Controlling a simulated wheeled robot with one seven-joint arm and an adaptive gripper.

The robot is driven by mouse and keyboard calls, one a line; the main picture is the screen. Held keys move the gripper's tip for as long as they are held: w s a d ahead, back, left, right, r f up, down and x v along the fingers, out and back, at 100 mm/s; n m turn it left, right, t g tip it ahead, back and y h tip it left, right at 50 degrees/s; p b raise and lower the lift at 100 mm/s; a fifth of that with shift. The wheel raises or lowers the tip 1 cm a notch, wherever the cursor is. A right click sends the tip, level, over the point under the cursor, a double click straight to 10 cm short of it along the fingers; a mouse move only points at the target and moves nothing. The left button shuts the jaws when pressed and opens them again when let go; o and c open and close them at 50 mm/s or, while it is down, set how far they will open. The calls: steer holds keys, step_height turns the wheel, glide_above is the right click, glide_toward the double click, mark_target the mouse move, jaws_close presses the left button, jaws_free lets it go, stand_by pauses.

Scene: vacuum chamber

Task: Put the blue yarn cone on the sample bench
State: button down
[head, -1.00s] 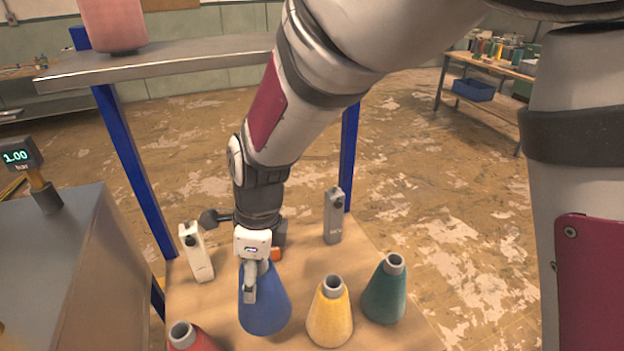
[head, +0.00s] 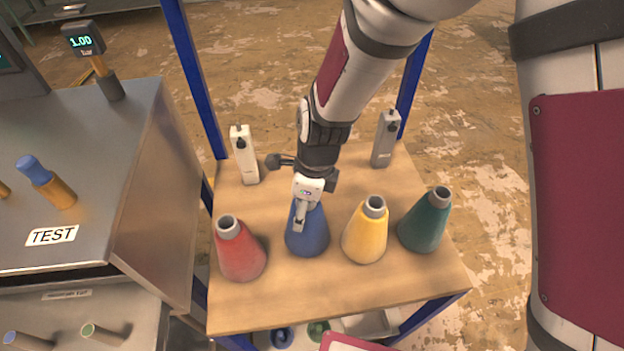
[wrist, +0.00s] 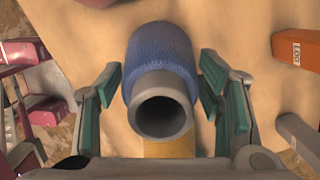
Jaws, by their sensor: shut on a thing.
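The blue yarn cone (head: 310,238) stands in a row of cones on a wooden shelf top (head: 300,300), between the red and yellow cones. My gripper (head: 299,222) reaches down over it from behind and is shut on its upper part. In the wrist view the blue cone (wrist: 162,48) shows its hollow grey tip toward the camera, with green-padded fingers of my gripper (wrist: 160,88) on both sides. The cone looks upright; I cannot tell whether its base is lifted. No bench is labelled as the sample bench.
A red cone (head: 240,252) stands to the left; yellow (head: 366,235) and green (head: 425,222) cones stand to the right. A white device (head: 244,155) and a grey one (head: 385,140) stand behind. Blue posts (head: 195,80) flank the shelf. A metal cabinet marked TEST (head: 110,150) is at left.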

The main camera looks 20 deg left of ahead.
steer(key=shift+c, duration=2.3)
jaws_free()
steer(key=shift+f, duration=0.1)
